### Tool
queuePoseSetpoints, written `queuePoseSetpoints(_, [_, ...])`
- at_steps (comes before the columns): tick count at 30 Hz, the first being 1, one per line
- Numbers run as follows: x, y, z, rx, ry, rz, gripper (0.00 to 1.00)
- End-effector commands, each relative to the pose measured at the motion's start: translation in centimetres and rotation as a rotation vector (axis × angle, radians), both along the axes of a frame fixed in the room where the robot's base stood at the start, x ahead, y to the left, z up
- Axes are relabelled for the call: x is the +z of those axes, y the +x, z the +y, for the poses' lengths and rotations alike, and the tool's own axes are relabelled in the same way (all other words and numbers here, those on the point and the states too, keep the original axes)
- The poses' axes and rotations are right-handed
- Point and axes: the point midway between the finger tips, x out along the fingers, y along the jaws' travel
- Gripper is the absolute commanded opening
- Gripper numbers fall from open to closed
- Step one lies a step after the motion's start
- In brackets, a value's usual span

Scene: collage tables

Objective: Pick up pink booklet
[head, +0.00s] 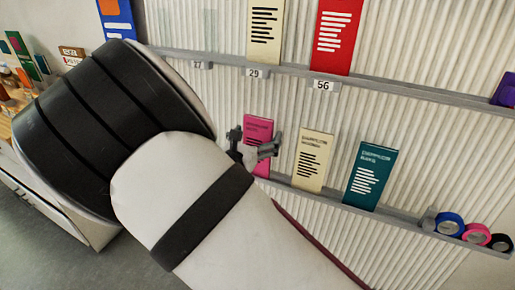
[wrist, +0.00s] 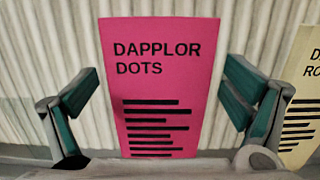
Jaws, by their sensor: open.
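The pink booklet (head: 258,130) stands upright on the lower wall ledge in the head view, partly hidden behind my gripper (head: 254,146). In the wrist view the pink booklet (wrist: 160,60) shows its front, with the words "DAPPLOR DOTS" and black lines below. My gripper (wrist: 160,98) is open there, with one finger on each side of the booklet's face. I see no clear contact between the fingers and the booklet. The booklet's lower edge is close to the gripper's base in that view.
A cream booklet (head: 313,160) and a teal booklet (head: 370,175) stand to the right on the same ledge, with tape rolls (head: 450,223) farther right. The upper ledge (head: 390,87) holds a cream booklet (head: 265,30) and a red one (head: 337,35). Shelves with small items are at far left.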

Motion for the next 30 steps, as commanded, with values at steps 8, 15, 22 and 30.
queuePoseSetpoints(8, [0.0,0.1,0.0,0.001,0.0,0.0,0.81])
queuePoseSetpoints(15, [0.0,0.1,0.0,0.001,0.0,0.0,0.26])
queuePoseSetpoints(22, [0.0,0.1,0.0,0.0,0.0,-0.001,0.23])
queuePoseSetpoints(30, [1.5,0.1,0.0,0.001,0.003,-0.002,0.23])
